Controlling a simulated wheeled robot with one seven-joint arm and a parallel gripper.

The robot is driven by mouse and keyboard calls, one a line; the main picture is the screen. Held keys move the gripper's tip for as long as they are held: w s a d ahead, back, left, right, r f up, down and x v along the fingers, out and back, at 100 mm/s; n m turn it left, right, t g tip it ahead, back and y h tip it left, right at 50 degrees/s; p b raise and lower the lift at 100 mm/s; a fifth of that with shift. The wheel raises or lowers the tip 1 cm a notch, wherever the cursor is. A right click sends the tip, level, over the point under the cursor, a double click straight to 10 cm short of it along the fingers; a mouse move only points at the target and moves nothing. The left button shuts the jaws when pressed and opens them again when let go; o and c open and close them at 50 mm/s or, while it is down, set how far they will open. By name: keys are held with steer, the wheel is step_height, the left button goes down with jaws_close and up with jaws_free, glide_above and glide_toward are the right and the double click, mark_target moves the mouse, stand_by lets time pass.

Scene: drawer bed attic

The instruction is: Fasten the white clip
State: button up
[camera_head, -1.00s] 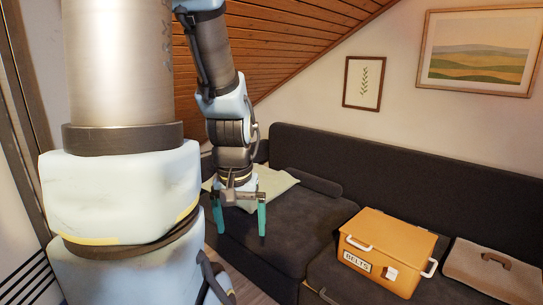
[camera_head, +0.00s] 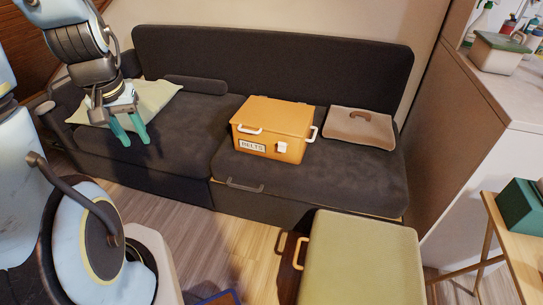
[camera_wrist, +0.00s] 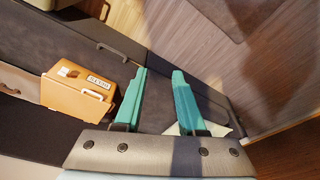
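The orange box (camera_head: 270,128) with a "BELTS" label (camera_head: 252,146) sits on the dark sofa seat, its lid down. The white clip (camera_head: 282,147) is on its front face, right of the label; whether it is latched I cannot tell. In the wrist view the box (camera_wrist: 75,92) lies at the left, tilted in the picture, with the clip (camera_wrist: 68,72) small on its upper face. My gripper (camera_head: 130,137) is open and empty, well left of the box over the left part of the sofa. Its two teal fingers stand apart in the wrist view (camera_wrist: 159,78).
A pale cushion (camera_head: 152,98) lies behind my gripper. A brown flat case (camera_head: 361,128) lies right of the box. A drawer handle (camera_head: 244,186) shows on the sofa front. A yellow-green padded piece (camera_head: 362,262) stands in front at right. Wood floor (camera_head: 215,245) lies between.

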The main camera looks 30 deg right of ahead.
steer(key=w+d+f+m+t+b, duration=0.1)
steer(key=w+d+f+m+b, duration=0.1)
steer(key=f, duration=0.4)
steer(key=w+d+f+m+b, duration=0.2)
steer(key=w+d+f+b, duration=0.1)
steer(key=f, duration=0.3)
steer(key=w+d+f+m+t+b, duration=0.1)
steer(key=w+d+f+m+b, duration=0.1)
steer(key=f, duration=0.4)
steer(key=shift+w+d+f+m+t+y, duration=0.1)
steer(key=shift+w+d+m+t+y, duration=0.25)
steer(key=shift+w, duration=0.3)
jaws_close()
steer(key=w+d+f+m+t+h+b, duration=0.1)
steer(key=w+d+f+m+t+b, duration=0.2)
steer(key=d+f+m+t+b, duration=0.45)
steer(key=w+d+f+m+t+h+b, duration=0.1)
steer(key=w+d+f+m+t+b, duration=0.15)
steer(key=d+f+m+b, duration=0.55)
steer(key=s+d+f+m+h+b, duration=0.2)
steer(key=s+d+f+m+h, duration=0.2)
steer(key=m, duration=0.6)
steer(key=s+d+f+m+h+b, duration=0.3)
steer(key=s+d+m+h, duration=0.3)
steer(key=m+h, duration=0.3)
steer(key=shift+d+f+m+g, duration=0.35)
steer(key=shift+d+f+m, duration=0.25)
steer(key=shift+d+f, duration=0.05)
